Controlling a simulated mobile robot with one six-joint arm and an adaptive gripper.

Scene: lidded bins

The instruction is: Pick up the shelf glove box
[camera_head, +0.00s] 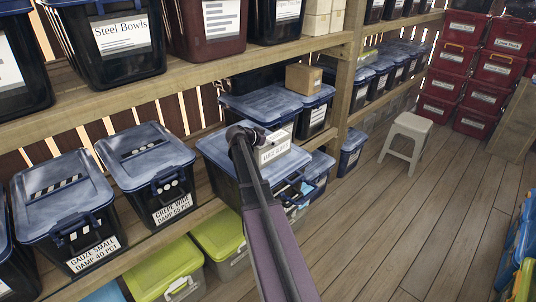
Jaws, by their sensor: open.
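A box with a white label that seems to read "Large Gloves" (276,151) is at the middle of the camera_head view. It appears to sit on a blue-lidded bin (215,150) on the lower shelf. My gripper (246,133) is at the left side of this box, at the end of my arm, which rises from the bottom of the picture. The gripper is open. Its fingertips are small and dark, and I cannot tell whether they touch the box. My arm hides part of the box's left side and the bin below.
Blue-lidded bins (147,155) stand along the lower shelf, with green-lidded bins (165,268) beneath. The upper shelf board (200,75) runs above. A small cardboard box (303,78) sits behind. A white stool (407,135) stands on the otherwise open wooden floor at right, before stacked red bins (446,85).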

